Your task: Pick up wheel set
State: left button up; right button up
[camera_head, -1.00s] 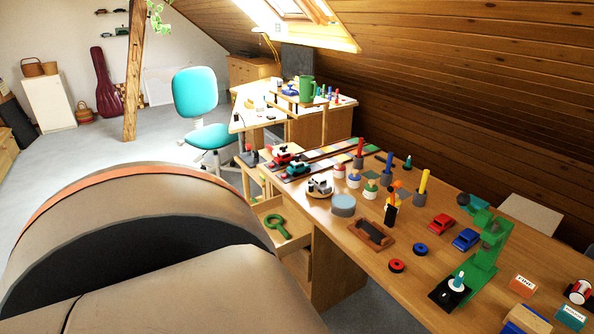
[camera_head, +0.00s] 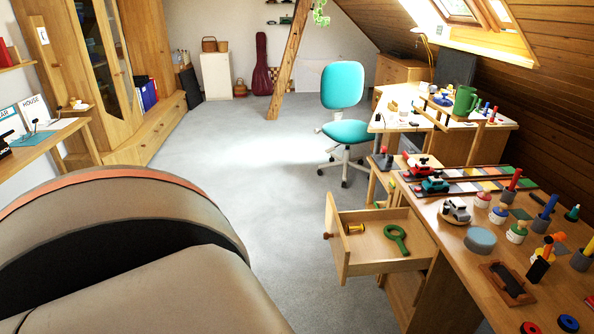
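Neither of my grippers shows in this view. A small yellow spool-like piece (camera_head: 355,229) lies in the open drawer (camera_head: 375,268); it may be the wheel set, but it is too small to tell. A green ring with a handle (camera_head: 397,238) lies to its right in the same drawer. A red ring (camera_head: 529,328) and a blue ring (camera_head: 568,323), which look like wheels, lie on the workbench at the bottom right, the red one cut by the frame edge.
The workbench (camera_head: 460,262) holds toy vehicles, including a grey one (camera_head: 455,211), a round blue-grey disc (camera_head: 480,240) and several colored pegs. A teal chair (camera_head: 344,100) stands behind. A shelf desk (camera_head: 40,135) is at left. Grey floor (camera_head: 240,180) between is clear.

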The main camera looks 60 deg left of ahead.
aim_at(362, 228)
jog(key=u, duration=1.35)
jog(key=i+u, duration=0.1)
